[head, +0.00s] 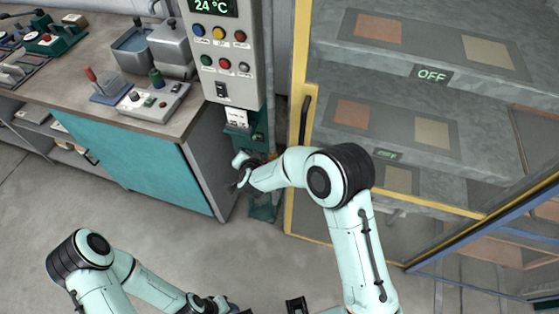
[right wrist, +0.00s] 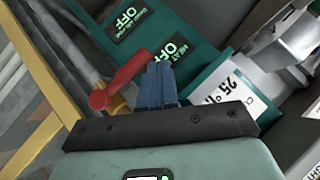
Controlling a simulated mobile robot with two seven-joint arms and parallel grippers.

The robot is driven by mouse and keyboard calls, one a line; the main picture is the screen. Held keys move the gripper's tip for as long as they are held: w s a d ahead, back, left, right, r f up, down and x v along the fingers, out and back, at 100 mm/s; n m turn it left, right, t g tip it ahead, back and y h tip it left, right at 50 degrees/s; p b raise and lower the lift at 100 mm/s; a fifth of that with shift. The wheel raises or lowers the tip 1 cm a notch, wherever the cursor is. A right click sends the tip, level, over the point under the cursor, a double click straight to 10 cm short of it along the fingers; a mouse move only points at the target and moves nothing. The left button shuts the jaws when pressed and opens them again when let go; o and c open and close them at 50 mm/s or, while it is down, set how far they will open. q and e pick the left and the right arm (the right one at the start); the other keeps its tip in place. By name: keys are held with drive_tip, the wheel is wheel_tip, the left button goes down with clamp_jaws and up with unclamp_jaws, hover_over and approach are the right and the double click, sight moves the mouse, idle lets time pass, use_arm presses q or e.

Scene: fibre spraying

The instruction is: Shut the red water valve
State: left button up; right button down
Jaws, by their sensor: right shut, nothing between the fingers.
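The red water valve shows in the right wrist view as a red lever handle (right wrist: 122,78) with a round red hub over a brass-coloured body (right wrist: 119,105). My right gripper (right wrist: 159,68) has its blue fingers together and empty, just right of the lever's upper end. I cannot tell whether they touch it. In the head view my right gripper (head: 240,182) is low in front of the green unit under the control panel, and the valve cannot be made out there. My left arm is at the bottom left; its gripper's fingers are not clearly visible.
A green panel with OFF displays (right wrist: 180,46) and a white card (right wrist: 228,95) lie close to the right fingers. A yellow-framed cabinet (head: 298,130) stands right of my right gripper. A teal-doored workbench (head: 150,165) stands left. Open floor (head: 60,200) lies in front.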

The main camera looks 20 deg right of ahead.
use_arm(q)
drive_tip(key=shift+s+f, duration=0.1)
drive_tip(key=shift+f, duration=0.05)
use_arm(e)
drive_tip(key=shift+a+f, duration=0.1)
drive_tip(key=shift+f, duration=0.15)
drive_tip(key=shift+r, duration=0.1)
idle(0.3)
